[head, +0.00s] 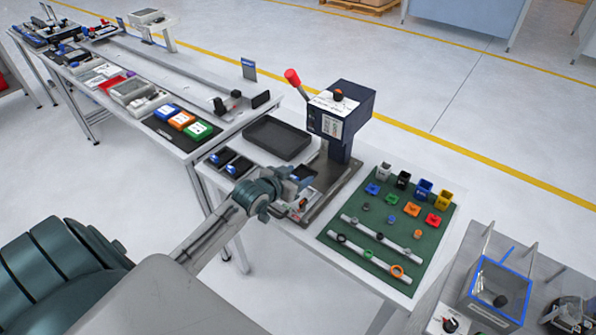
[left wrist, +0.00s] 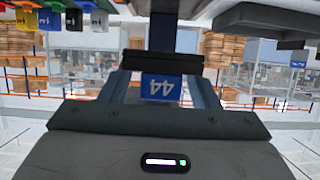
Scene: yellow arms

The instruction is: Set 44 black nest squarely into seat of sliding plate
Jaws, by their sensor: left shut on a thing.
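My left gripper (head: 296,182) is at the front of the dark blue press, low over its base. In the left wrist view the gripper (left wrist: 161,78) is shut on the black nest (left wrist: 162,63), which carries a blue label reading 44, upside down in this view. In the head view the nest is mostly hidden by the gripper; a small blue patch shows there. The sliding plate (head: 297,212) lies at the front of the press base, partly behind my wrist. Its seat is hidden, and I cannot tell whether the nest touches it. My right gripper is out of view.
The press (head: 340,115) with its red-knobbed lever stands just behind the gripper. A green mat (head: 375,238) with coloured parts and white rails lies to the right.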

